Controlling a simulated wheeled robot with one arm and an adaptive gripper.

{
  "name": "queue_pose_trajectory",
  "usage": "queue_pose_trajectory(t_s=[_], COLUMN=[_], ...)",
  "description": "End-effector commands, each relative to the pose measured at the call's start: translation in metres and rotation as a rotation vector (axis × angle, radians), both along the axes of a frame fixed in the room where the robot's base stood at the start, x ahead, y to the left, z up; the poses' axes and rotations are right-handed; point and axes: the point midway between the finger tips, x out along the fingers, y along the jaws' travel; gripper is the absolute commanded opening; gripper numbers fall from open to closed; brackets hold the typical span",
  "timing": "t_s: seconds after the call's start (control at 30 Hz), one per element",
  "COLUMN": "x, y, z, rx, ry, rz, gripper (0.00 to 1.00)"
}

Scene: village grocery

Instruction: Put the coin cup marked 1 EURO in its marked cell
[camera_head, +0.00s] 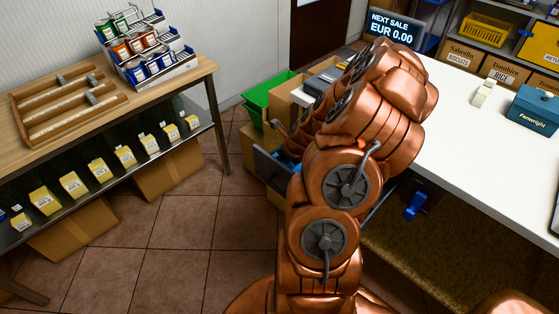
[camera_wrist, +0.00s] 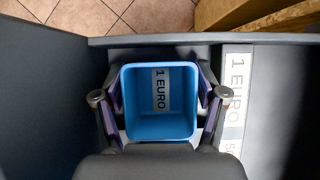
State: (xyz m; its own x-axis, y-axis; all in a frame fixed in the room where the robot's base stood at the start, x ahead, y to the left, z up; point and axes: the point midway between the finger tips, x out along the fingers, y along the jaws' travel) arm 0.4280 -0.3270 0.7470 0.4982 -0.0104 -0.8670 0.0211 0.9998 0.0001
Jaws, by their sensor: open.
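The blue square coin cup (camera_wrist: 134,115) stands upright in the dark grey cash drawer (camera_wrist: 118,41) in the wrist view. A white 1 EURO label (camera_wrist: 160,90) shows inside it. My gripper (camera_wrist: 160,102) is open, with a purple-padded finger on either side of the cup. I cannot tell whether the pads touch it. To the right of the cup, a strip on the drawer carries a printed 1 EURO mark (camera_wrist: 236,82) and part of another mark below. In the head view my arm hides the gripper and most of the drawer (camera_head: 268,165); a little blue shows beside it.
A white counter (camera_head: 480,135) is on the right, with a teal box (camera_head: 534,110) on it. A green bin (camera_head: 264,95) and cardboard boxes stand behind the drawer. A wooden table (camera_head: 150,105) with a coin tray and cans is on the left. Tiled floor lies between.

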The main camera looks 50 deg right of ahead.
Motion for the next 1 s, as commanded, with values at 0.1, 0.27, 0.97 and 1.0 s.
queue_pose_trajectory(t_s=[0.1, 0.27, 0.97, 1.0], x=[0.0, -0.004, -0.044, -0.047], y=[0.0, -0.001, 0.0, 0.0], z=[0.002, 0.01, 0.08, 0.084], rx=[-0.001, -0.003, -0.004, -0.003], ry=[0.0, -0.002, -0.002, -0.001], rz=[0.0, -0.001, -0.002, -0.001], gripper=[0.72, 0.72, 0.72, 0.72])
